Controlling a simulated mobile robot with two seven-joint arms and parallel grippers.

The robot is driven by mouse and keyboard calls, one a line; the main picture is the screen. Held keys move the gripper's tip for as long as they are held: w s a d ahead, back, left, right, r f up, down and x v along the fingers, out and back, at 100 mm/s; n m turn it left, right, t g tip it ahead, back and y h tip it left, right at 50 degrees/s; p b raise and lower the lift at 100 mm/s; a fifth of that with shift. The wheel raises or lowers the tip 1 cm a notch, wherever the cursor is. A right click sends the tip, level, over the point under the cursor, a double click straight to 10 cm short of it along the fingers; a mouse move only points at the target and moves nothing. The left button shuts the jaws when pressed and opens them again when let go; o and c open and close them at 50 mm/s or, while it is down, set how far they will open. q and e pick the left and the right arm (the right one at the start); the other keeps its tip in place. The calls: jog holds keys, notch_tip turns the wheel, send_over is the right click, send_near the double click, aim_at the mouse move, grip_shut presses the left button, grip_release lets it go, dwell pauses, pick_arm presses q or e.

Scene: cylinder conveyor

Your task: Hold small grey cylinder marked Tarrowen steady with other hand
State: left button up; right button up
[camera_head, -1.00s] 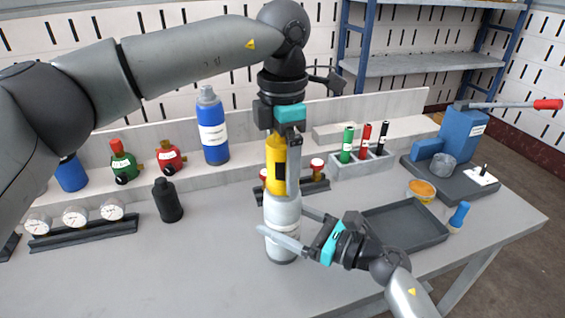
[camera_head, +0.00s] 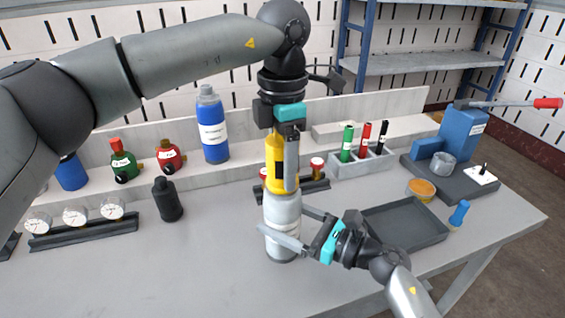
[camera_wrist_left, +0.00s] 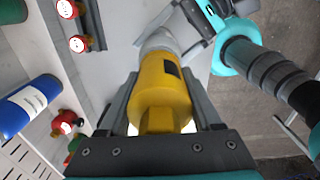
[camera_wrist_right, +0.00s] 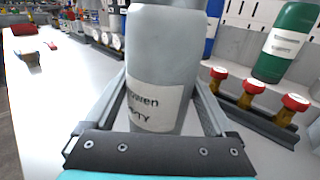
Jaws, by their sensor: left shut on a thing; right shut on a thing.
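The small grey cylinder (camera_head: 283,213) stands upright on the table, with a white label partly readable as "...owen" in the right wrist view (camera_wrist_right: 160,60). My right gripper (camera_head: 281,236) is shut around its body from the right, low down. My left gripper (camera_head: 284,172) points down from above and is shut on a yellow tool (camera_head: 275,160) with a dark panel. The yellow tool also shows in the left wrist view (camera_wrist_left: 165,90). Its lower end meets the top of the grey cylinder; the exact contact is hidden.
A dark tray (camera_head: 405,226) lies right of my right gripper. Behind are a blue cylinder (camera_head: 212,130), a red regulator (camera_head: 170,157), a green one (camera_head: 123,165) and a marker holder (camera_head: 362,167). A black bottle (camera_head: 167,200) and a gauge rack (camera_head: 85,232) stand left. The front-left table is clear.

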pick_arm(q)
grip_shut()
jog(key=n, duration=0.3)
jog(key=shift+n, duration=1.6)
jog(key=shift+n, duration=0.7)
jog(key=n, duration=0.4)
jog(key=shift+n, duration=0.3)
jog(key=n, duration=0.2)
jog(key=shift+r+n, duration=0.1)
jog(key=shift+n, duration=0.2)
jog(key=n, duration=0.3)
